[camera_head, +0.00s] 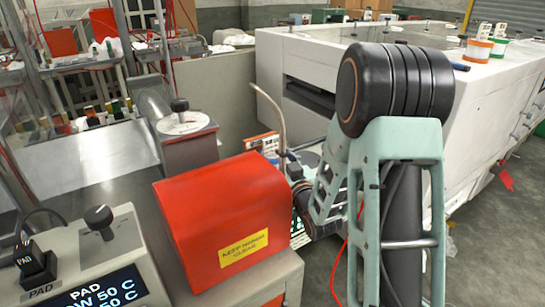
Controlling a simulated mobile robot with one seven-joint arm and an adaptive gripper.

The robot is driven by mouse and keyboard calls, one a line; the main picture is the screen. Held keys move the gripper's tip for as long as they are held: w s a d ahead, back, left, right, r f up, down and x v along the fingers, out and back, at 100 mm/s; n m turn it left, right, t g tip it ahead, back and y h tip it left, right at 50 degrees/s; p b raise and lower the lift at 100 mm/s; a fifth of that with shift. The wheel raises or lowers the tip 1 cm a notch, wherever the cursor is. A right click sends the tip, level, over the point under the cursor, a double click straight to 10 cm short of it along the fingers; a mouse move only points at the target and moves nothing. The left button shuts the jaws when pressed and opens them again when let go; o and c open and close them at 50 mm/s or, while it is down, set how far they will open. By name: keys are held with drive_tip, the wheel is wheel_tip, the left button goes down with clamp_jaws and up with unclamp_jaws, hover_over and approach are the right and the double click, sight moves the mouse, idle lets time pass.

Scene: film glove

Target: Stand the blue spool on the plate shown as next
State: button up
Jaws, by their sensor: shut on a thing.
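I cannot make out the blue spool in this view. Two spools stand on the white machine's top at the right, one with an orange base (478,49) and one with a green base (498,46), each with a small card above. A small blue edge (461,67) shows just right of my arm's black joint; I cannot tell what it belongs to. My mint-green arm fills the right middle. Its dark far links reach down behind the red cover, and my gripper's fingers and anything they hold are hidden.
A red cover (225,220) with a yellow label stands in front of the arm's far end. A grey control box (95,265) with a display is at lower left. A long white machine (485,110) runs behind my arm. A curved pale tube (270,105) rises near the centre.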

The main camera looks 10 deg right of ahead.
drive_tip(key=shift+f, duration=0.1)
drive_tip(key=o, duration=1.3)
drive_tip(key=shift+r, duration=0.2)
drive_tip(key=s, duration=0.2)
drive_tip(key=s+d+p, duration=0.1)
drive_tip(key=s, duration=0.3)
drive_tip(key=shift+s+d+r, duration=0.15)
drive_tip(key=shift+s+r, duration=0.1)
drive_tip(key=shift+s, duration=0.15)
drive_tip(key=s+p, duration=0.1)
drive_tip(key=p, duration=0.1)
drive_tip(key=s+p, duration=0.1)
drive_tip(key=shift+s+d+p, duration=0.15)
drive_tip(key=shift+d+p, duration=0.1)
drive_tip(key=shift+p, duration=1.15)
drive_tip(key=shift+s+d+p, duration=0.1)
drive_tip(key=shift+s+p, duration=0.1)
drive_tip(key=shift+p, duration=0.3)
